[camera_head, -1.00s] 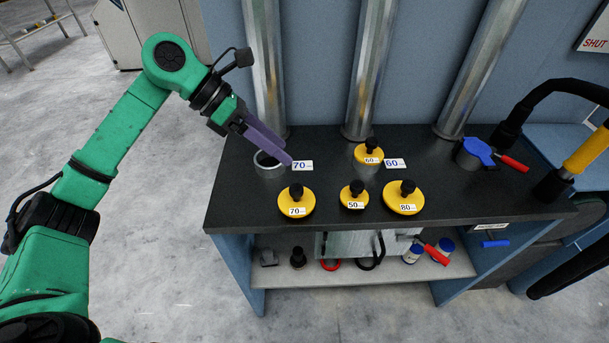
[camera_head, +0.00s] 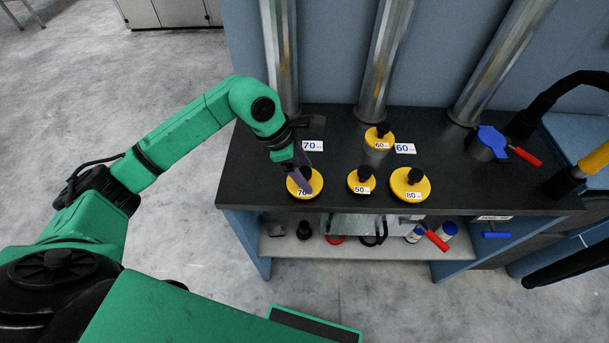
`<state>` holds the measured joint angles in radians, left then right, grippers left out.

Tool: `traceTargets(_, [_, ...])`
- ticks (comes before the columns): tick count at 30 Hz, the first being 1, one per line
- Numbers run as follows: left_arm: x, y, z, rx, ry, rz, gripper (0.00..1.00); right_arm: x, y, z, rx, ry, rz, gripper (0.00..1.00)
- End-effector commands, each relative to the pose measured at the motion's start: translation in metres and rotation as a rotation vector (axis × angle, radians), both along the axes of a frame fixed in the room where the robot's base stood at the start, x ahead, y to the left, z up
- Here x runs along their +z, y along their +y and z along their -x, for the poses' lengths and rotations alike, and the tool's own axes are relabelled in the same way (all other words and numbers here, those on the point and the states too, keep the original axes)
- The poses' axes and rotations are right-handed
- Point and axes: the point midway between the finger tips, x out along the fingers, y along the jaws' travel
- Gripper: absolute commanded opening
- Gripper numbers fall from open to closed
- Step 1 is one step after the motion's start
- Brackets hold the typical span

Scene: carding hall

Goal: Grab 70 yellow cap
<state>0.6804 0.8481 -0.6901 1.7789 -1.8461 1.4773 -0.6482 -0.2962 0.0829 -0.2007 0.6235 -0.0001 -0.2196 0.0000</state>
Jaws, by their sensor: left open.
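The yellow 70 cap (camera_head: 294,190) lies at the front left of the dark bench top, with its label facing the front edge. My left gripper (camera_head: 305,183) is open and points down over this cap, with its purple fingers at the cap's black knob. The fingers partly cover the knob, and I cannot tell whether they touch it. My right gripper is not in view.
The yellow 50 cap (camera_head: 360,181) and yellow 80 cap (camera_head: 410,185) lie to the right. A 60 cap (camera_head: 379,138) sits further back. A blue-topped fitting (camera_head: 490,143) with a red handle stands at right. Metal pipes (camera_head: 387,60) rise behind the bench top (camera_head: 460,185).

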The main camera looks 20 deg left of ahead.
Motion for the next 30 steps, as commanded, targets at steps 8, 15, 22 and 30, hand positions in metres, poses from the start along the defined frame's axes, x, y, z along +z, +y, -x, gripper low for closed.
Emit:
traceTargets(8, [-0.001,0.000,0.000,0.000,-0.001,0.000,0.35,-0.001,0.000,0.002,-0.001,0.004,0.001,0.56])
traceTargets(15, [0.000,0.000,-0.001,0.000,-0.001,0.001,0.00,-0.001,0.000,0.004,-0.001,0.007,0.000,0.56])
traceTargets(22, [0.003,0.000,-0.001,-0.001,-0.002,0.002,0.00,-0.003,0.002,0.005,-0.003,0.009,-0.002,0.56])
traceTargets(30, [0.060,0.000,-0.002,-0.002,-0.012,0.002,0.00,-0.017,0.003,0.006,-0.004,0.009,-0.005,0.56])
